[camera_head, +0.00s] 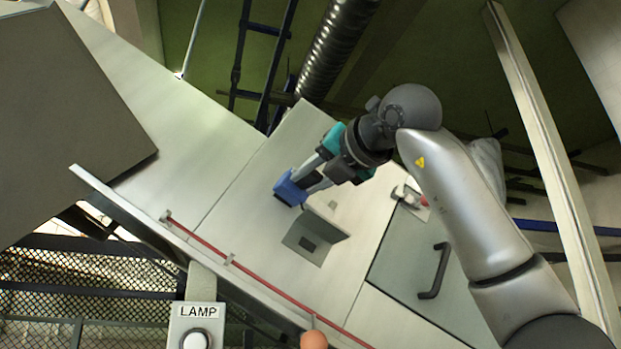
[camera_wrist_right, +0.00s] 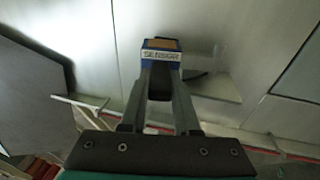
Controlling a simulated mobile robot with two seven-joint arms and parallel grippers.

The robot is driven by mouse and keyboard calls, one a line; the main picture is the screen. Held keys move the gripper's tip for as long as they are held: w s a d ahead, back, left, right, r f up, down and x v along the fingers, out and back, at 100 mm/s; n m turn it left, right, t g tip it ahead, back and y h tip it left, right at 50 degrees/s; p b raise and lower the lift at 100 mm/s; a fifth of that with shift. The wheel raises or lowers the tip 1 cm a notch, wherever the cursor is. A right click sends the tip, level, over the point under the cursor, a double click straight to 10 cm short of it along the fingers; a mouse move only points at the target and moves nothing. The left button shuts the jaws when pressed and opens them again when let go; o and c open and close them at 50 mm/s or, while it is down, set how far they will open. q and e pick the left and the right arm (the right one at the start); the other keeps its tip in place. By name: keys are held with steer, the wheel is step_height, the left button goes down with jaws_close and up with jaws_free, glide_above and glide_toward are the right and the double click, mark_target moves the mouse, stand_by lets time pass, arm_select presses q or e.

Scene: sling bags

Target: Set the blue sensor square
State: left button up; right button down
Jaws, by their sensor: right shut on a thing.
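The blue sensor (camera_head: 291,188) is a small blue block held between the fingertips of my right gripper (camera_head: 306,184). In the right wrist view the sensor (camera_wrist_right: 160,50) shows a white label reading SENSOR and a tan top, between the two fingers of the gripper (camera_wrist_right: 161,66). A grey angled bracket (camera_head: 317,238) with a dark square opening in its base stands on the pale panel just below and right of the sensor in the head view. I cannot tell whether the sensor touches the panel or bracket. My left gripper is not in view.
A red cable or rail (camera_head: 250,272) runs along the panel's front edge. A grey lid with a dark handle (camera_head: 434,271) lies to the right. A LAMP button box (camera_head: 196,328) is at the bottom. A large dark grey slab (camera_head: 60,120) fills the left.

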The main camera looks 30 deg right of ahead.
steer(key=shift+w+a+r+m+g+h, duration=0.35)
steer(key=shift+m+h, duration=0.25)
steer(key=shift+h, duration=0.2)
steer(key=shift+w+h, duration=0.2)
steer(key=shift+h, duration=0.2)
steer(key=shift+w+a+m+g+h, duration=0.15)
steer(key=shift+w+m+g+h, duration=0.25)
steer(key=shift+m+g, duration=0.1)
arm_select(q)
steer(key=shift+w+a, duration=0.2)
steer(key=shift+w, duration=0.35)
arm_select(e)
steer(key=c, duration=0.6)
jaws_free()
steer(key=shift+c, duration=0.2)
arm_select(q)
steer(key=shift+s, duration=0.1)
arm_select(e)
steer(key=shift+s, duration=0.15)
